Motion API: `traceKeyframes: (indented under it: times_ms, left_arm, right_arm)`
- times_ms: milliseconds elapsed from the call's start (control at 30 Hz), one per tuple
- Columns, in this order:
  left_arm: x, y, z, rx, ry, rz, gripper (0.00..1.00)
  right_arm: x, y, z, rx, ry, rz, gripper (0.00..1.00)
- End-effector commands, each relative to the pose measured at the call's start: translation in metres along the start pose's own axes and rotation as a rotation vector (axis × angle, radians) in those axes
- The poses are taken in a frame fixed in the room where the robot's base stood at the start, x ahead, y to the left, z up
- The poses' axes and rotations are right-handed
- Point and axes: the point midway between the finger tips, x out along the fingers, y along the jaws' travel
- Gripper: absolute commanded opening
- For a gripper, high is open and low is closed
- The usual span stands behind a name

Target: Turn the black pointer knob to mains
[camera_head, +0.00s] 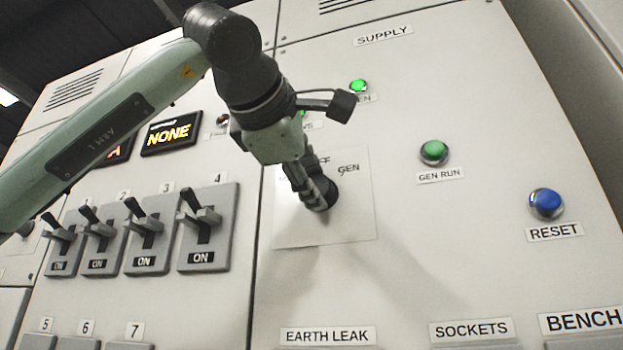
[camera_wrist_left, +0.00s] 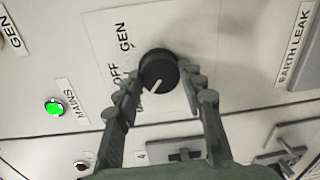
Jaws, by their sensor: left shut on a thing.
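The black pointer knob (camera_head: 325,194) sits on a pale square plate (camera_head: 350,225) on the panel under SUPPLY. My left gripper (camera_head: 318,188) is shut on the knob, one finger on each side. In the left wrist view the knob (camera_wrist_left: 158,70) lies between the tips of my left gripper (camera_wrist_left: 160,85). Its white pointer line faces down and slightly left there, past OFF (camera_wrist_left: 121,73) and away from GEN (camera_wrist_left: 125,36). A third label beside it is mostly hidden by a finger. My right gripper is not in view.
Green lamps show above the plate, one marked MAINS (camera_wrist_left: 54,107). Switches (camera_head: 207,228) marked ON stand at left, below a NONE display (camera_head: 171,134). A green GEN RUN button (camera_head: 433,152) and a blue RESET button (camera_head: 546,203) are at right.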

Motion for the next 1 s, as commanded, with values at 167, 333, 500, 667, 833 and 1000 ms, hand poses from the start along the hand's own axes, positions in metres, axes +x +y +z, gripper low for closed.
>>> traceKeyframes:
  times_ms: [167,333,500,667,833,1000]
  left_arm:
    - [0.000,0.001,0.000,-0.002,-0.001,0.002,0.45]
    - [0.000,0.001,0.000,-0.001,0.000,0.001,0.60]
    - [0.000,0.000,0.000,0.000,0.000,0.001,0.60]
    - [-0.005,0.001,0.000,0.000,-0.001,0.002,0.60]
    - [-0.032,0.001,0.000,0.003,-0.001,0.005,0.60]
    - [-0.070,0.002,0.000,0.002,0.000,0.006,0.60]
  right_arm:
    - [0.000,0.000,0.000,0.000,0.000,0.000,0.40]
    - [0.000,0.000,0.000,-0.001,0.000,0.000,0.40]
    - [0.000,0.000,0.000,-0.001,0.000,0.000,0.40]
    - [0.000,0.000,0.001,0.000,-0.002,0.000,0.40]
    - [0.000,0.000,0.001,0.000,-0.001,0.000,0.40]
    - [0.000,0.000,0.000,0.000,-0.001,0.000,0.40]
